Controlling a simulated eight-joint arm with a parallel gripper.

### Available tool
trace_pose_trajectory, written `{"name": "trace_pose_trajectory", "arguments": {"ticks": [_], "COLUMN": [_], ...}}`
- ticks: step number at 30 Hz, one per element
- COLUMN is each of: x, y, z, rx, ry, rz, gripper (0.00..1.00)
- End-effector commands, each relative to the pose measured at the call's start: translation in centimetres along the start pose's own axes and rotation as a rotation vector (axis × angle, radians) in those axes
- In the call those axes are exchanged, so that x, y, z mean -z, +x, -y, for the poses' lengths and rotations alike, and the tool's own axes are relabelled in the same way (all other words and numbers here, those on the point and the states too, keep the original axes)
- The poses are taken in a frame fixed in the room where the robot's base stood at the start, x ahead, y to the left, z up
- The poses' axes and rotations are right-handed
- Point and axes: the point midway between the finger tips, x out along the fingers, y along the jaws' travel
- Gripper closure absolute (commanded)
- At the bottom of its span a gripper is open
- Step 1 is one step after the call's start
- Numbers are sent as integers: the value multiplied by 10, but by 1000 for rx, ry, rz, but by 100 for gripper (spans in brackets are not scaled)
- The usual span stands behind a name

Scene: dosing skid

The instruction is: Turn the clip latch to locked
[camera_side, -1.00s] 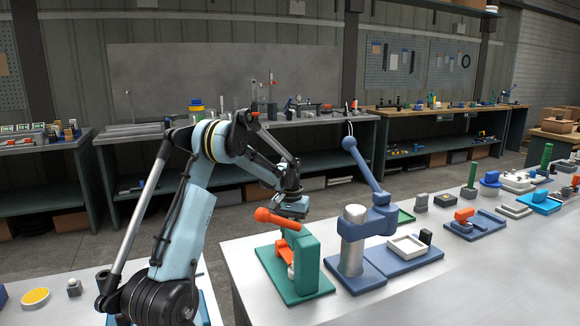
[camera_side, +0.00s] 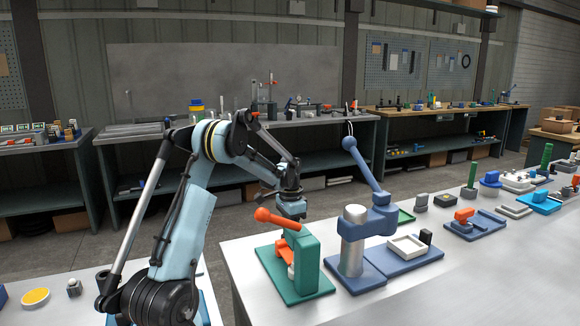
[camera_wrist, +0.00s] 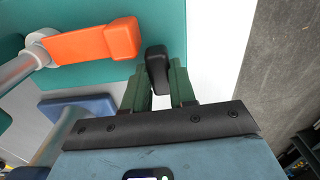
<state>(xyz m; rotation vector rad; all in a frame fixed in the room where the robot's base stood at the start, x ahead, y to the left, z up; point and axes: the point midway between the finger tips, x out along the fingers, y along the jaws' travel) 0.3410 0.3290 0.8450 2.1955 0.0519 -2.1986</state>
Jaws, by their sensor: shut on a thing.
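A green fixture has a flat base plate (camera_side: 312,291), an upright green block (camera_side: 307,262) and an orange round-ended handle (camera_side: 276,219) on top. In the wrist view, an orange block (camera_wrist: 95,42) on a grey rod lies over the green surface. Right of it, my gripper (camera_wrist: 158,82) is shut on a small black tab (camera_wrist: 156,62) with a rounded end. The tab points up in the picture, close to the green surface's edge. In the side view my gripper (camera_side: 292,213) is just behind the green fixture, with its fingertips hidden. No marking of the latch's position is readable.
A blue fixture with a grey cylinder (camera_side: 352,245) and a ball-ended lever (camera_side: 365,165) stands close on the right. Beside it is a white square tray (camera_side: 408,247). Bare table (camera_side: 440,295) lies in front on the right.

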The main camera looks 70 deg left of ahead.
Motion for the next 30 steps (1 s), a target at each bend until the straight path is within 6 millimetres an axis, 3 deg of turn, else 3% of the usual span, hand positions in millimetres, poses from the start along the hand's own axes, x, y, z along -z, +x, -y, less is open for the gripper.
{"name": "trace_pose_trajectory", "arguments": {"ticks": [20, 21, 26, 30], "x": [2, 2, 1, 1], "y": [0, 0, 0, 0], "z": [1, 1, 0, 0], "rx": [3, 3, 2, 1], "ry": [66, 66, 65, 64], "rz": [-6, -7, -5, -3], "gripper": [100, 72, 49, 49]}}
